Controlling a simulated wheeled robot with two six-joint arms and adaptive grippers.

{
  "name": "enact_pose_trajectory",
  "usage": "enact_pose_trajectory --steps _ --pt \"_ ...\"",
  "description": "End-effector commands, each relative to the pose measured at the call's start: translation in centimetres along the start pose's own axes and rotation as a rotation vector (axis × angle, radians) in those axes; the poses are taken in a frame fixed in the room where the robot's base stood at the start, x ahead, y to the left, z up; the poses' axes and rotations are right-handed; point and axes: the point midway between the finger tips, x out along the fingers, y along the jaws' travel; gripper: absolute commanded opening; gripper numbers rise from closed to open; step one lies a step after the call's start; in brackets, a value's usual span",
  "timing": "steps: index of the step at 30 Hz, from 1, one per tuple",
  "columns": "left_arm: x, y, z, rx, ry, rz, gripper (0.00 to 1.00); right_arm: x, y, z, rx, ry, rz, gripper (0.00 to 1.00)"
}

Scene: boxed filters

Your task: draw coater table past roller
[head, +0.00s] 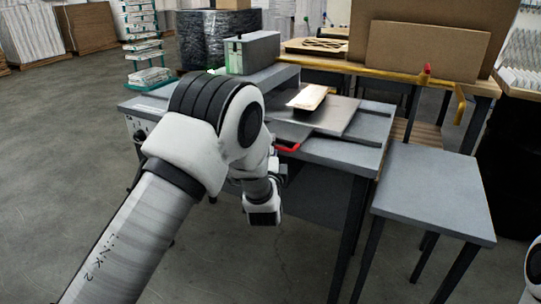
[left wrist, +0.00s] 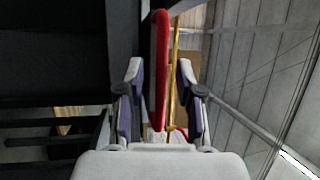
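The coater table is a flat grey plate (head: 338,117) on a grey bench, with a red handle (head: 287,148) at its front edge. A pale slab (head: 308,97) lies on the plate. A grey housing (head: 252,52) stands at the machine's back left; I cannot make out the roller. My left arm reaches across the bench front, and its fingers are hidden or too unclear in the head view. In the left wrist view my left gripper (left wrist: 159,75) is open, with the red handle (left wrist: 161,65) showing between its spread fingers. Contact is not clear. My right gripper is out of view.
A lower grey side table (head: 435,195) stands at the right, empty. Behind is a yellow-edged workbench (head: 400,72) with cardboard panels. A rack of boxed filters (head: 143,45) and a black-wrapped stack (head: 207,38) stand at the back left. The left floor is clear.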

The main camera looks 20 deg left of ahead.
Motion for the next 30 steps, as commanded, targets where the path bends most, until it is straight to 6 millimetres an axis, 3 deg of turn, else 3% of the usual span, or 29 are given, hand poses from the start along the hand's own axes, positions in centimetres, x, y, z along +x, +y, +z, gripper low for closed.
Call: enact_pose_trajectory --steps 5,12,15,30 --pt "-3.2 0.1 -0.1 0.005 0.003 0.003 0.36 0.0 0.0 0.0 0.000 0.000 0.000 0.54" --pt "-9.3 0.1 -0.1 0.006 0.004 0.003 0.36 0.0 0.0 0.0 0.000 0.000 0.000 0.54" --pt "-10.8 0.1 -0.1 0.004 0.002 0.003 0.36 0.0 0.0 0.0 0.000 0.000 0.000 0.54" --pt "-11.6 0.1 0.0 0.001 0.000 0.001 0.36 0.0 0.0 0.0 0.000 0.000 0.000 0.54"
